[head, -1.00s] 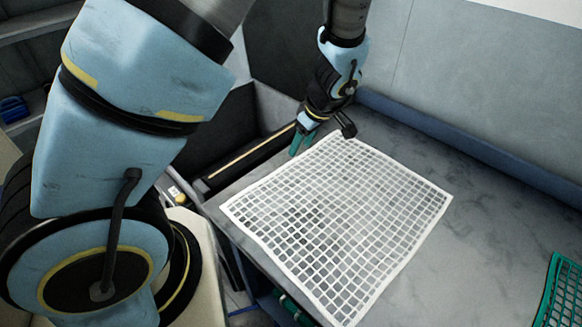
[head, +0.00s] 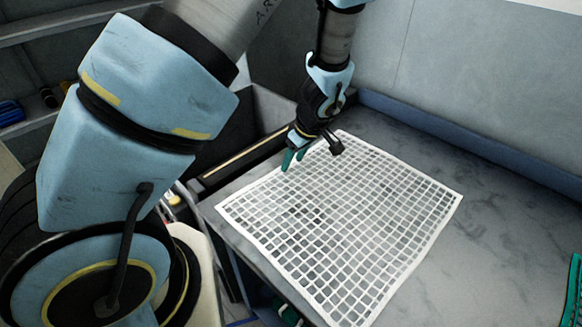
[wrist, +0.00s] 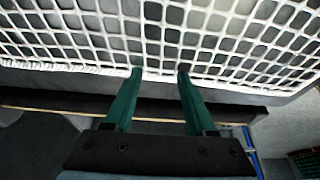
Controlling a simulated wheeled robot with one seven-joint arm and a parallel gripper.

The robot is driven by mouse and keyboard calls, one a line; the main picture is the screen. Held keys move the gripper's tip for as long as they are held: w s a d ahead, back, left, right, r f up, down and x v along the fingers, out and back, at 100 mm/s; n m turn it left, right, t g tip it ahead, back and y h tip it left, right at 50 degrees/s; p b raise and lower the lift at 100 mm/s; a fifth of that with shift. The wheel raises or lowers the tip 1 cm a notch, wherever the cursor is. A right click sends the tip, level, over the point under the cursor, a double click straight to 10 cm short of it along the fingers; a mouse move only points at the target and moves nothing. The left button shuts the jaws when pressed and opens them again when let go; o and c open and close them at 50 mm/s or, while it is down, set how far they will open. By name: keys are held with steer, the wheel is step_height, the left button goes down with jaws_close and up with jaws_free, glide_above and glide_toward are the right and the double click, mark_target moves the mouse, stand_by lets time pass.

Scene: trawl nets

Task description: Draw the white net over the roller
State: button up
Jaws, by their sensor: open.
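The white net (head: 350,225) lies spread flat on a grey table. My gripper (head: 292,160) is over the net's left edge, pointing down, with green fingers. In the wrist view the fingers (wrist: 160,72) stand apart, with their tips at the net's edge; whether they touch it I cannot tell. A dark bar with a tan strip (head: 242,156), perhaps the roller, runs along the table's left side, beside the net and apart from it. It crosses behind the fingers in the wrist view (wrist: 60,103).
A green net (head: 573,290) lies at the far right of the table, partly cut off. A blue raised ledge (head: 450,140) runs along the back wall. Shelves (head: 35,40) stand at upper left.

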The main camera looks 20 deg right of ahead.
steer(key=shift+c, duration=0.7)
steer(key=c, duration=0.7)
jaws_close()
step_height(320, 180, up, 7)
steer(key=p, duration=0.4)
